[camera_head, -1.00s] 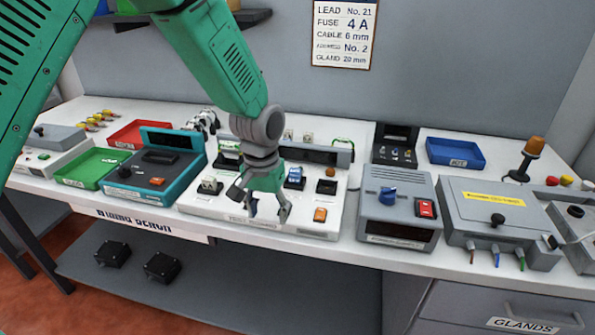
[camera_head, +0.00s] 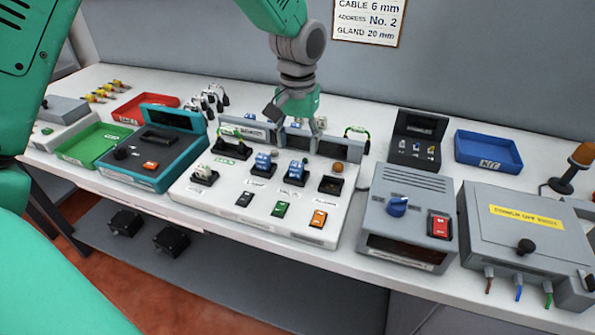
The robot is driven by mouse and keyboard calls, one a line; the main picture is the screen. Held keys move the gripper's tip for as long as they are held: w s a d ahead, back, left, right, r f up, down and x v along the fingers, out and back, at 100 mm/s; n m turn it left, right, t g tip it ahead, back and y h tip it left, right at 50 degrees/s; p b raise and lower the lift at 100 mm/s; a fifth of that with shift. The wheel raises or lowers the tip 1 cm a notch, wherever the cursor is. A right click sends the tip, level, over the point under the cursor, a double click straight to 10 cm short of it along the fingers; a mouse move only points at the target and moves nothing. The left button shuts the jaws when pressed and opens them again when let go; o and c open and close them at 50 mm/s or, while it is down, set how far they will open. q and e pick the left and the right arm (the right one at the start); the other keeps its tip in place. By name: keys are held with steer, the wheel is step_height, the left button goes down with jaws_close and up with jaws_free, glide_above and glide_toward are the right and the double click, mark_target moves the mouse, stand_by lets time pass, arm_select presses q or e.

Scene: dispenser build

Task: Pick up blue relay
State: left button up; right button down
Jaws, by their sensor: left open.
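Two blue relays sit in black sockets on the white test panel (camera_head: 225,208): one blue relay (camera_head: 263,162) near the panel's middle and another blue relay (camera_head: 296,170) just right of it. A whitish relay (camera_head: 203,172) sits in a socket to their left. An empty black socket (camera_head: 330,184) is at the right. My left gripper (camera_head: 293,123) is open and empty, pointing down over the back part of the panel, behind the blue relays in the picture. It partly hides the grey strip at the panel's back. My right gripper is out of view.
A teal device (camera_head: 150,165) stands left of the panel and a grey box with a blue knob (camera_head: 397,206) stands close on its right. Green (camera_head: 95,145), red (camera_head: 146,108) and blue (camera_head: 488,150) trays lie farther off. Switches (camera_head: 280,209) line the panel's front.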

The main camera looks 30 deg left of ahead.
mark_target(298, 164)
arm_select(q)
steer(key=shift+w+d+f, duration=0.1)
steer(key=shift+d+f, duration=0.1)
steer(key=shift+f, duration=0.85)
steer(key=f, duration=0.2)
steer(key=a+f, duration=0.1)
steer(key=f, duration=0.2)
steer(key=shift+s, duration=0.2)
steer(key=shift+d+r, duration=0.15)
steer(key=shift+d, duration=0.05)
steer(key=shift+d+r, duration=0.1)
steer(key=shift+d, duration=0.1)
steer(key=c, duration=1.1)
